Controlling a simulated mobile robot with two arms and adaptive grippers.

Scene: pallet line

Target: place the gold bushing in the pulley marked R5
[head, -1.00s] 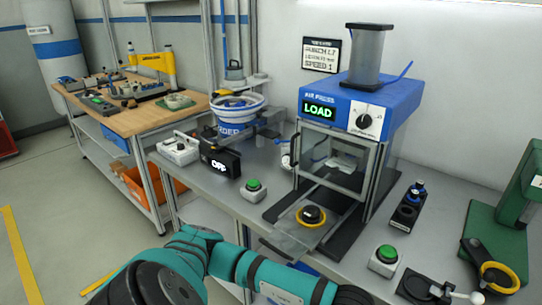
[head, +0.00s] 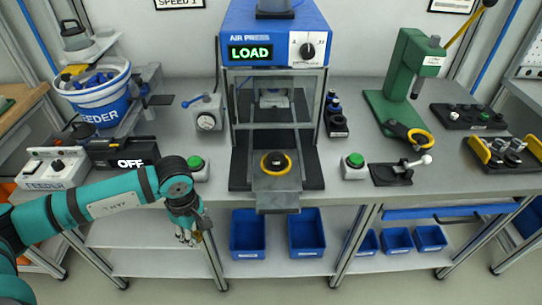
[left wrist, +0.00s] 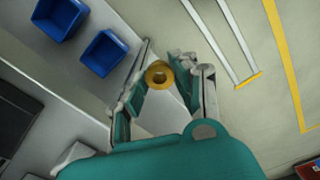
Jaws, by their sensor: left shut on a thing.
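My left gripper (head: 190,238) hangs in front of the bench edge, left of the press. In the left wrist view its fingers (left wrist: 160,82) are shut on the gold bushing (left wrist: 151,79), a ring with a round hole. On the press's slide-out tray (head: 277,192) sits a dark round part in a yellow ring (head: 266,164); no R5 mark can be read on it. The blue press (head: 262,50) shows LOAD, and its tray is out at the front. My right gripper is not in view.
Green-button boxes (head: 196,168) and (head: 354,166) flank the press tray. The feeder bowl (head: 95,97) and a black OFF box (head: 118,154) stand left. A green hand press (head: 398,75) and a black clamp (head: 393,175) stand right. Blue bins (head: 247,240) are on the shelf below.

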